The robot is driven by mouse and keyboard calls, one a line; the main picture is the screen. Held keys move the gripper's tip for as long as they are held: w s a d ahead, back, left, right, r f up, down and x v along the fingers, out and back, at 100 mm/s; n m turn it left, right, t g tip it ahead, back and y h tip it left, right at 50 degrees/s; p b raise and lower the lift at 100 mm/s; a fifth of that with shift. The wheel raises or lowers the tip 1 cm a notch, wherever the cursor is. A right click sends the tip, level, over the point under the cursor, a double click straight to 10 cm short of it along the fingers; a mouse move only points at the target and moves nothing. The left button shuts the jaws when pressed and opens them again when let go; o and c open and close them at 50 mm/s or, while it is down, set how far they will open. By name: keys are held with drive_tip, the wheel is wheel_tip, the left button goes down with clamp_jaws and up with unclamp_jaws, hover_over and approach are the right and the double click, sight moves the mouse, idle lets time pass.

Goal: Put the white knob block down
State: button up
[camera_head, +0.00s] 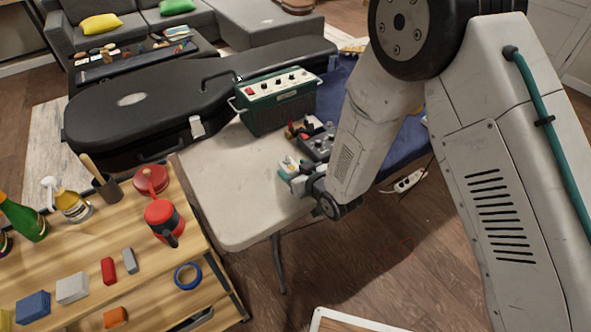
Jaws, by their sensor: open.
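My gripper (288,171) is low over the white table (225,205), near the table's right side. Its jaws are open. A small white block (288,162), likely the white knob block, shows at the fingertips and seems to be at about table height. The gripper partly hides it. I cannot tell whether the block touches the fingers or rests fully on the table.
A green amplifier (280,112) and dark pedals (318,145) stand behind the gripper. A black guitar case (150,105) lies farther back. A wooden workbench (75,255) with several tools is at lower left. The table's front left is clear.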

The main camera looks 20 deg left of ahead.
drive_tip(key=shift+r, duration=0.1)
drive_tip(key=shift+s+d+r, duration=0.15)
drive_tip(key=shift+d, duration=0.05)
drive_tip(key=v, duration=1.2)
drive_tip(key=w+d+r+m+h, duration=0.2)
drive_tip(key=w+d+r+h, duration=0.2)
drive_tip(key=w+d+r, duration=0.3)
drive_tip(key=s+d+r+m+g+h, duration=0.1)
drive_tip(key=s+d+r+m+h, duration=0.1)
drive_tip(key=d+r, duration=0.4)
drive_tip(key=s+d+r+m+g+h, duration=0.15)
drive_tip(key=d+r, duration=0.25)
drive_tip(key=d, duration=0.4)
drive_tip(key=s+d+r+m+g+h, duration=0.1)
drive_tip(key=s+d+r, duration=0.2)
drive_tip(key=s, duration=0.5)
drive_tip(key=s+d+r+m+g, duration=0.2)
drive_tip(key=s+d+r, duration=0.2)
drive_tip(key=s+d, duration=0.2)
drive_tip(key=s+d+r+m+g+h, duration=0.1)
drive_tip(key=s+d+r, duration=0.3)
drive_tip(key=s, duration=0.6)
drive_tip(key=shift+d+g+h, duration=0.35)
drive_tip(key=shift+g, duration=0.1)
drive_tip(key=shift+s+m, duration=0.15)
drive_tip(key=shift+m, duration=0.1)
